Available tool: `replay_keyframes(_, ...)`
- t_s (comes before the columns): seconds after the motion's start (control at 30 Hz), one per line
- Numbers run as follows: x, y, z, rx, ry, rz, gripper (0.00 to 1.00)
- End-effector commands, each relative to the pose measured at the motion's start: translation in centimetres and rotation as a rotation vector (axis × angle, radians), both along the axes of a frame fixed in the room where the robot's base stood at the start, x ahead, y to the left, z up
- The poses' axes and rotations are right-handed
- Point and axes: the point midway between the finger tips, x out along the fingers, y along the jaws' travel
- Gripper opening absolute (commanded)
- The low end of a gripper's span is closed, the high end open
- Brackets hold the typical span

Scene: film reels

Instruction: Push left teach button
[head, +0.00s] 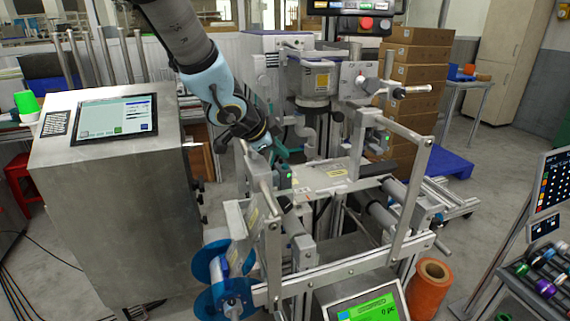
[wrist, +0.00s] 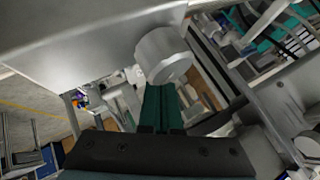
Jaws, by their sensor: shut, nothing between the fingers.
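My gripper (head: 281,157) has dark teal fingers and hangs beside the web-handling machine (head: 330,178), just above a small sensor unit with a green light (head: 291,176) on the machine's left side. Its fingers are shut and empty. In the wrist view the closed fingers (wrist: 160,106) point at the machine, just below the end of a light grey cylinder (wrist: 165,55). A second small unit with a green light (head: 387,139) is on the machine's right side. The teach buttons are too small to make out, and I cannot tell whether the fingers touch anything.
Metal frame bars (head: 408,190) and rollers (head: 384,217) crowd the machine. Blue reels (head: 209,262) sit at its lower left. A steel cabinet with a screen (head: 115,115) stands left, an orange roll (head: 428,290) lower right, and stacked cartons (head: 418,75) behind.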

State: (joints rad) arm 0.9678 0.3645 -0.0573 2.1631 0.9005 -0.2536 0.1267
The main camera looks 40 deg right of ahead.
Motion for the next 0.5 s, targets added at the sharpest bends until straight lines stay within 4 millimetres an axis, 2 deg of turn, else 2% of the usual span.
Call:
replay_keyframes(0.2, 0.0, 0.0, 2.4, -0.001, -0.001, 0.001, 0.0)
replay_keyframes(0.5, 0.0, 0.0, 4.9, 0.0, 0.001, 0.001, 0.0)
